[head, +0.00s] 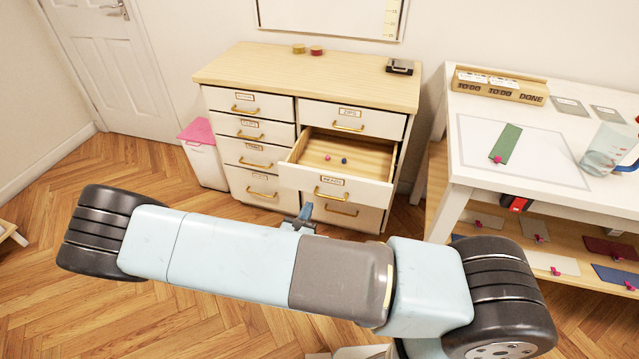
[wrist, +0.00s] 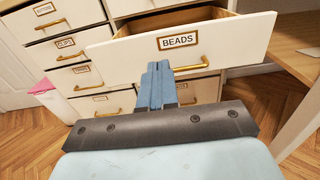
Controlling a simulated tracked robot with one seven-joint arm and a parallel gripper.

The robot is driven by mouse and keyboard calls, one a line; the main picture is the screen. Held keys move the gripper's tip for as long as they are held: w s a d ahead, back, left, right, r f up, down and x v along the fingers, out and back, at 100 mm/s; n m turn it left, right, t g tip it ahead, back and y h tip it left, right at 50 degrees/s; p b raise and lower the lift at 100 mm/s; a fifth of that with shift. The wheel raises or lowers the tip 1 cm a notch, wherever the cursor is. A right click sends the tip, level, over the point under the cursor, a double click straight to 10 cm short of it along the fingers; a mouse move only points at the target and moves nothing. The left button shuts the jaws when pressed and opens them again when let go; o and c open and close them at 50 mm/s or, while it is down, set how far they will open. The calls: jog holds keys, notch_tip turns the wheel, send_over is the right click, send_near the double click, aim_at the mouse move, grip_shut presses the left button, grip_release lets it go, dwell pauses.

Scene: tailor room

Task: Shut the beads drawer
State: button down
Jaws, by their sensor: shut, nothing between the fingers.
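The beads drawer (head: 335,180) is pulled well out of the right column of the chest, and a pink bead and a blue bead lie inside it. In the wrist view its white front (wrist: 180,42) carries the label BEADS and a brass handle (wrist: 190,65). My gripper (head: 305,213) is shut and empty, just in front of the drawer front, near its lower left part. In the wrist view the blue fingers (wrist: 157,70) point at the front below the label, left of the handle. I cannot tell whether they touch it.
The wooden-topped chest (head: 300,75) has its other drawers shut. A white bin with a pink lid (head: 198,132) stands at its left. A white work table (head: 480,165) stands close on the right. Open parquet floor (head: 140,165) lies at the left.

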aim_at(322, 174)
jog(key=x, duration=1.4)
jog(key=shift+f, duration=0.1)
jog(key=shift+w+a, duration=0.1)
jog(key=shift+a, duration=0.05)
